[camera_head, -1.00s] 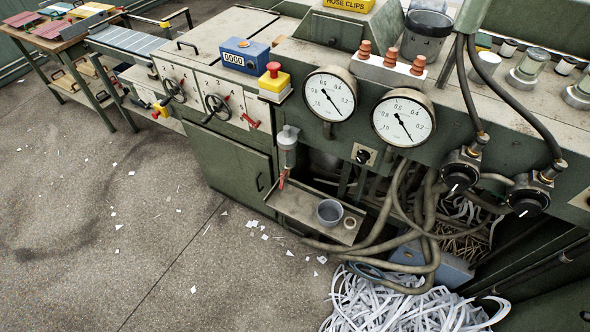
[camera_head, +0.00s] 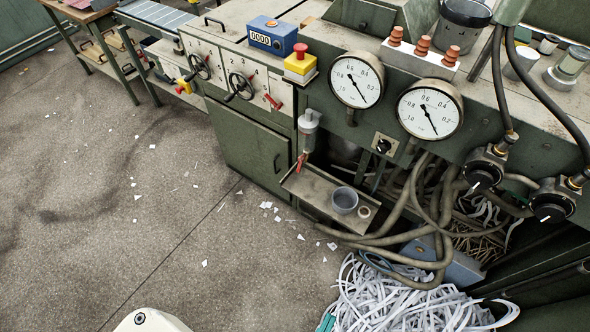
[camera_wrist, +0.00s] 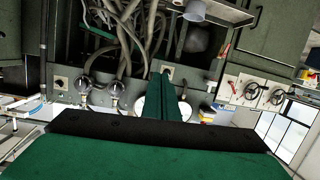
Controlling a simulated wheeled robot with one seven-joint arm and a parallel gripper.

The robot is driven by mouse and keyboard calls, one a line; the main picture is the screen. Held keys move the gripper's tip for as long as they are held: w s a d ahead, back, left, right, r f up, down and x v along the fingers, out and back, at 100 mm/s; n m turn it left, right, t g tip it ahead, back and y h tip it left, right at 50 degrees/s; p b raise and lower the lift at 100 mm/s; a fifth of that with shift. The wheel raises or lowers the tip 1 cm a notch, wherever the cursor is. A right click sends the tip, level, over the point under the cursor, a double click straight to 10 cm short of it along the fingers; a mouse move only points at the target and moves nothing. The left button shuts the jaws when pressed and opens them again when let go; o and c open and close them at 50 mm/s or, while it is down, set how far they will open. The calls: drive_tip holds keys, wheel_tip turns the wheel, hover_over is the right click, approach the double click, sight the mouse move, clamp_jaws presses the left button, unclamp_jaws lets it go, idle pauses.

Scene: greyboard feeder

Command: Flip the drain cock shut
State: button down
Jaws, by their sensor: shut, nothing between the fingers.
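The drain cock's red lever (camera_head: 301,162) hangs down, tilted a little, under a small grey filter bowl (camera_head: 309,130) on the front of the green machine. In the wrist view, which is upside down, a small red lever (camera_wrist: 227,48) shows near the tray, right of centre. My gripper (camera_wrist: 166,80) shows in the wrist view with its green fingers together and nothing between them. It is apart from the lever.
A drip tray (camera_head: 300,185) with a grey cup (camera_head: 344,200) juts out below the cock. Thick hoses (camera_head: 400,215) and heaped paper strips (camera_head: 385,300) lie to its right. Pressure gauges (camera_head: 356,80) are above right. The floor at left is mostly clear, with scraps.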

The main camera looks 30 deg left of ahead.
drive_tip(key=w+a+f+n+y, duration=0.35)
drive_tip(key=w+f+n, duration=0.35)
drive_tip(key=w+f, duration=0.25)
drive_tip(key=n+t+y, duration=0.1)
drive_tip(key=n+y, duration=0.3)
drive_tip(key=n, duration=0.6)
approach(301, 164)
drive_tip(key=s+d+f, duration=0.2)
drive_tip(key=s+d, duration=0.6)
drive_tip(key=s, duration=0.1)
drive_tip(key=w+a+n, duration=0.4)
drive_tip(key=w+a, duration=0.1)
drive_tip(key=a, duration=0.8)
drive_tip(key=shift+n+y, duration=0.3)
drive_tip(key=shift+y, duration=0.05)
drive_tip(key=shift+w+a+f, duration=0.1)
drive_tip(key=shift+w, duration=0.1)
drive_tip(key=x, duration=1)
drive_tip(key=shift+w+d+f, duration=0.1)
drive_tip(key=shift+d, duration=0.9)
drive_tip(key=shift+w+d+f, duration=0.1)
drive_tip(key=shift+d, duration=0.9)
